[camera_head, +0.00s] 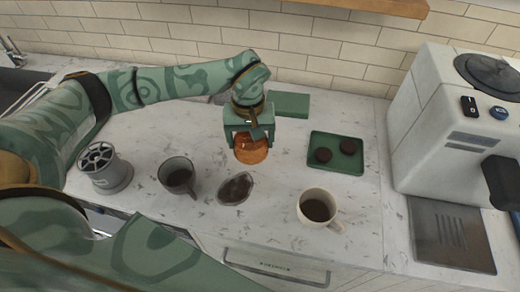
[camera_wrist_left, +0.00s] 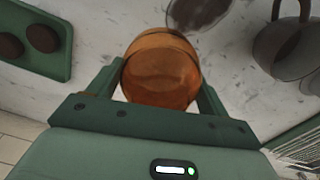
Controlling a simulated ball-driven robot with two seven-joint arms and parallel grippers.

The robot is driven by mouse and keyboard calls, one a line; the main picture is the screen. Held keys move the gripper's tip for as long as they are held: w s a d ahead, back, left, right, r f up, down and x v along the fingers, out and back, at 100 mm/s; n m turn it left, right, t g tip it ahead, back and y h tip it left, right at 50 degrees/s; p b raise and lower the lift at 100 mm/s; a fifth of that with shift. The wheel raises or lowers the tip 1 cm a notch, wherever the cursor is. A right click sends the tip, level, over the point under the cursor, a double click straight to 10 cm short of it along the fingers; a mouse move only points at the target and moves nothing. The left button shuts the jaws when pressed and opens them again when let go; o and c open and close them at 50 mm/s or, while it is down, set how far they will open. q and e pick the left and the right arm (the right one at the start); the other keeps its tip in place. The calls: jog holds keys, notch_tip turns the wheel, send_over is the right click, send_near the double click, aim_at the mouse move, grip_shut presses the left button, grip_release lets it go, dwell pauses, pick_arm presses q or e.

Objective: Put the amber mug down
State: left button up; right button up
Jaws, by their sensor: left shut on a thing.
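The amber mug (camera_head: 251,151) is held between the fingers of my left gripper (camera_head: 250,133), over the marble counter. In the left wrist view the mug (camera_wrist_left: 162,72) is a rounded, see-through orange-brown body between the two green fingers (camera_wrist_left: 160,88). The left gripper is shut on it. I cannot tell whether the mug's base touches the counter. My right gripper is not in view.
A grey mug (camera_head: 177,178) and a grey canister (camera_head: 106,168) stand on the left. A cream mug (camera_head: 316,208) with dark contents stands at front right. A green tray (camera_head: 336,169) holds two dark round pieces. A green flat item (camera_head: 289,104) lies behind. The white coffee machine (camera_head: 440,130) is at right.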

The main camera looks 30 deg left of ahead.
pick_arm(q)
jog(key=w+f, duration=0.1)
jog(key=w+d+f, duration=0.1)
jog(key=f, duration=0.1)
jog(key=shift+w+f+b, duration=0.2)
jog(key=shift+w+b, duration=0.05)
jog(key=shift+b, duration=0.05)
jog(key=f, duration=0.3)
jog(key=shift+w+f+b, duration=0.15)
jog(key=shift+w+b, duration=0.05)
jog(key=shift+b, duration=0.1)
jog(key=shift+f, duration=0.2)
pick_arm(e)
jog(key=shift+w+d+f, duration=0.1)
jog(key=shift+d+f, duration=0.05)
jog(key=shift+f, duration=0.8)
pick_arm(q)
jog(key=shift+f, duration=0.1)
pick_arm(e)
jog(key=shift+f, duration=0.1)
pick_arm(q)
jog(key=o, duration=1.1)
jog(key=shift+c, duration=0.2)
